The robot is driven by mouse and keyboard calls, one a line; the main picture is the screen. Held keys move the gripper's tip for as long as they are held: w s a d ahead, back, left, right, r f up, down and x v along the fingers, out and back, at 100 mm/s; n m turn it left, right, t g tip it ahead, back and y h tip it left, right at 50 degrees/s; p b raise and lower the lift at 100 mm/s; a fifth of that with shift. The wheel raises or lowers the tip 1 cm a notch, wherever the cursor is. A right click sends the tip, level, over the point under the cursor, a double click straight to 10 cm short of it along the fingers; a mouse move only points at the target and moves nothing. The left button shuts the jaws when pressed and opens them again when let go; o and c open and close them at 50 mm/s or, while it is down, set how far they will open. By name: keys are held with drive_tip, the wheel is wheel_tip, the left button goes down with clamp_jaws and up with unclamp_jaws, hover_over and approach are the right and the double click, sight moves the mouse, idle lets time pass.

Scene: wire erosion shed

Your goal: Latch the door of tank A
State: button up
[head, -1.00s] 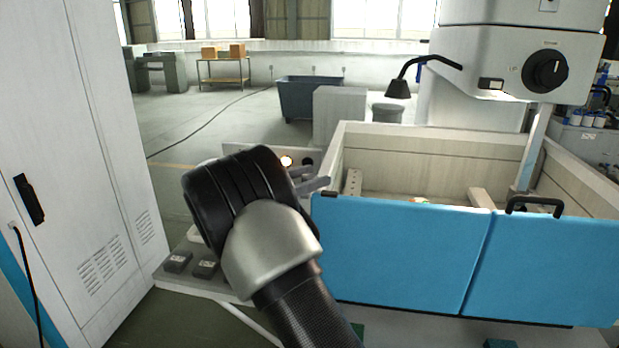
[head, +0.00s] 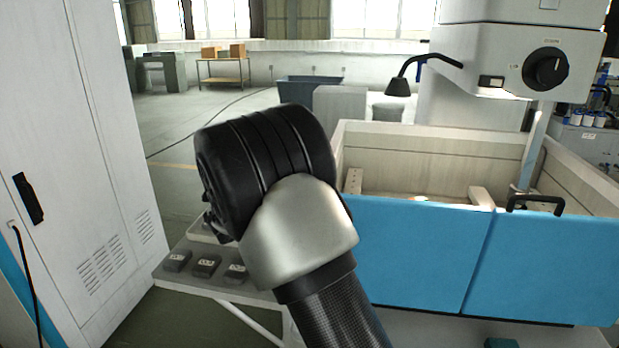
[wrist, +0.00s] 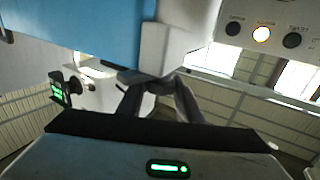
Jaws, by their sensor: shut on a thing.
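The tank (head: 440,160) has pale walls and a blue front door (head: 410,250), which lines up with the neighbouring blue panel (head: 545,265). I cannot read which tank letter it bears. The blue door also shows in the wrist view (wrist: 85,30), beside a pale corner block (wrist: 172,45). My gripper (wrist: 160,88) is at that corner, its grey fingers shut on a small dark part that seems to be the door's latch. The part is mostly hidden between the fingers. In the head view my wrist hides the fingers and the door's left end.
A button panel (wrist: 262,36) with one lit button is close to my gripper. A tall white cabinet (head: 85,150) stands at the left. A low shelf with several pedals (head: 207,264) is below my arm. A black handle (head: 536,203) tops the right panel. Open floor lies behind.

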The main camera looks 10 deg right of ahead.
drive_tip(key=n+t+y+b, duration=0.2)
drive_tip(key=y, duration=0.1)
drive_tip(key=n+t+y+b, duration=0.1)
drive_tip(key=shift+s+d+f+n+t+y+b, duration=0.1)
drive_tip(key=shift+d+f+n+t+y+b, duration=0.05)
drive_tip(key=shift+f+n+t+y+b, duration=0.2)
drive_tip(key=n+t+y+b, duration=0.1)
drive_tip(key=y+b, duration=0.1)
drive_tip(key=n+y+b, duration=0.1)
drive_tip(key=b, duration=0.2)
drive_tip(key=shift+d+f+n+t+y, duration=0.1)
drive_tip(key=shift+f+n+t+y, duration=0.1)
drive_tip(key=shift+n+t+y, duration=0.15)
drive_tip(key=n+y+b, duration=0.1)
drive_tip(key=b, duration=0.1)
drive_tip(key=n+y+b, duration=0.1)
drive_tip(key=y+b, duration=0.1)
drive_tip(key=b, duration=0.1)
drive_tip(key=n+y+b, duration=0.1)
drive_tip(key=y+b, duration=0.1)
drive_tip(key=b, duration=0.1)
drive_tip(key=shift+r+t, duration=0.3)
drive_tip(key=shift+t, duration=0.1)
drive_tip(key=shift+r+n+y+b, duration=0.1)
drive_tip(key=shift+n+y+b, duration=0.2)
drive_tip(key=shift+b, duration=0.25)
drive_tip(key=shift+a+r+n+y+b, duration=0.2)
drive_tip(key=shift+r+n+y+b, duration=0.1)
drive_tip(key=shift+y+b, duration=0.1)
